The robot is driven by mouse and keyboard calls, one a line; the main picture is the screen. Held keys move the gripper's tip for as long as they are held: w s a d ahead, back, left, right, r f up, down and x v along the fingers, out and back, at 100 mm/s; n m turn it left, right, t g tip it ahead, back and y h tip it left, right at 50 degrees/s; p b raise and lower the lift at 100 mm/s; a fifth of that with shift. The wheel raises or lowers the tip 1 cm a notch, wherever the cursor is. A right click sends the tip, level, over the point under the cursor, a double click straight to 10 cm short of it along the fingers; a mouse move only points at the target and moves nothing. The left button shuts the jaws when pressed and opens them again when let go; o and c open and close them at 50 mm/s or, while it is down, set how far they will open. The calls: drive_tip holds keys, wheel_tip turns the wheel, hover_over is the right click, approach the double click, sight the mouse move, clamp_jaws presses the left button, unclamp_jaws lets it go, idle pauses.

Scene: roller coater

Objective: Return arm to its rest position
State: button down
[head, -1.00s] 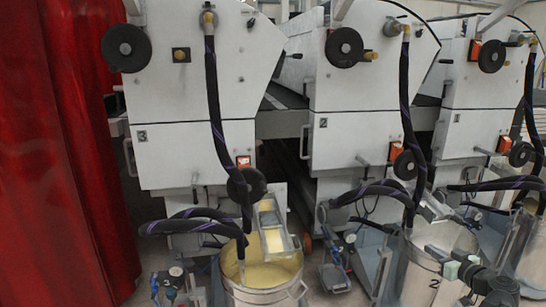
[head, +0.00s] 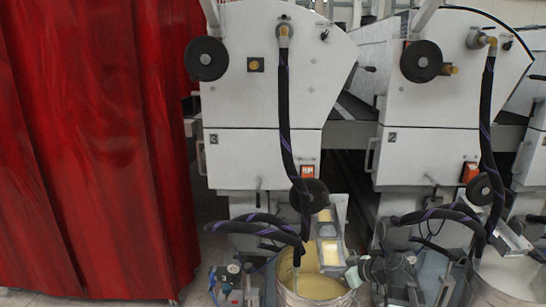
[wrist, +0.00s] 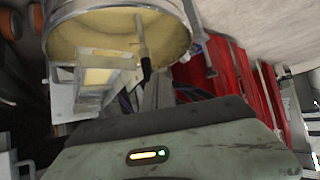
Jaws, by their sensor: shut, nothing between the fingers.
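The steel bucket holds yellowish liquid and also shows at the top of the wrist view (wrist: 175,50), apparently upside down. My own grey-green body part with a small lit indicator fills the bottom of the wrist view. No fingers are clear there.
White coating machines (head: 262,95) stand behind the buckets, with black hoses (head: 284,130) hanging into them. A second bucket (head: 500,290) is at lower right. A red curtain (head: 95,150) fills the left. A small valve stand (head: 228,275) is left of the near bucket.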

drive_tip(key=s+a+f+g+h+p, duration=0.1)
drive_tip(key=s+a+f+g, duration=0.15)
drive_tip(key=a, duration=0.35)
drive_tip(key=s+a+f+g+h, duration=0.1)
drive_tip(key=s+a+f+g, duration=0.15)
drive_tip(key=s+a, duration=0.2)
drive_tip(key=s+d+f+m+g+h, duration=0.3)
drive_tip(key=s+d+m+h, duration=0.3)
drive_tip(key=s+d+m, duration=0.15)
wheel_tip(320, 180, up, 38)
drive_tip(key=m+p, duration=0.1)
drive_tip(key=p, duration=3.7)
drive_tip(key=shift+w+a+f, duration=0.15)
drive_tip(key=shift+w+a, duration=0.15)
drive_tip(key=shift+a, duration=0.15)
drive_tip(key=shift+d, duration=0.1)
